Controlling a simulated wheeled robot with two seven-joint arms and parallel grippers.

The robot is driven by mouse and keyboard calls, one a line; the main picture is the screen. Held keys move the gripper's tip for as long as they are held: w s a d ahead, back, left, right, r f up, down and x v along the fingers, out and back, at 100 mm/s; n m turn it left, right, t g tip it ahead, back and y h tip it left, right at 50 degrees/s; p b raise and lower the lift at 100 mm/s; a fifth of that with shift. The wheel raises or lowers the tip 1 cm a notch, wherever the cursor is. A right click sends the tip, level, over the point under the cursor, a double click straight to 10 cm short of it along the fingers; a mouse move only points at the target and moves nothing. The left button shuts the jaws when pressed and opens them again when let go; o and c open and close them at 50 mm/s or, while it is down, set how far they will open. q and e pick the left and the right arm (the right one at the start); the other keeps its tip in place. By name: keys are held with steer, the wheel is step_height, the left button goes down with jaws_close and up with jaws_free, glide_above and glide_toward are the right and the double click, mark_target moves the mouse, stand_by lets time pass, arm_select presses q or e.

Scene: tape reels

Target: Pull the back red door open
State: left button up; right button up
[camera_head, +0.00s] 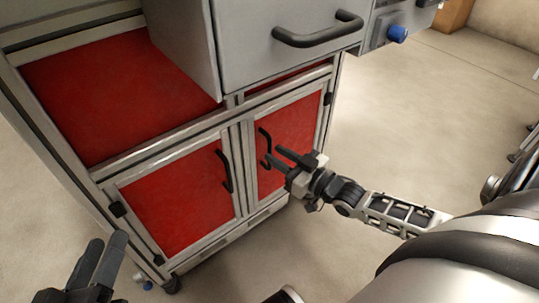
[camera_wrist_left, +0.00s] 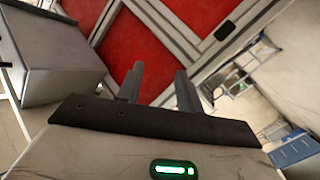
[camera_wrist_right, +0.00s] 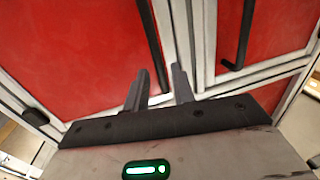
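Two red doors with grey frames close the lower front of a cabinet: a left door (camera_head: 178,205) and a right door (camera_head: 295,132). Which is the back one is not clear. Both look shut. The left door has a black handle (camera_head: 224,171); the right door has its own black handle (camera_head: 265,146). My right gripper (camera_head: 278,157) is open and empty, its fingers pointing at the right door's handle, close beside it; contact cannot be told. That handle also shows in the right wrist view (camera_wrist_right: 152,42), ahead of the fingers. My left gripper (camera_head: 98,250) is open and empty, low at the left.
A grey drawer unit (camera_head: 258,45) with a black handle (camera_head: 318,30) juts out above the doors. A red shelf surface (camera_head: 110,90) lies left of it. A blue knob (camera_head: 397,33) sticks out at the upper right. The beige floor (camera_head: 420,130) right of the cabinet is open.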

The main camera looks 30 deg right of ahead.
mark_target(269, 167)
steer(key=b+x, duration=0.1)
steer(key=x, duration=0.2)
steer(key=shift+w+a, duration=0.1)
steer(key=shift+w, duration=0.1)
arm_select(q)
steer(key=shift+w+r+t+h, duration=0.3)
steer(key=shift+w+r+t, duration=0.1)
steer(key=shift+r, duration=0.35)
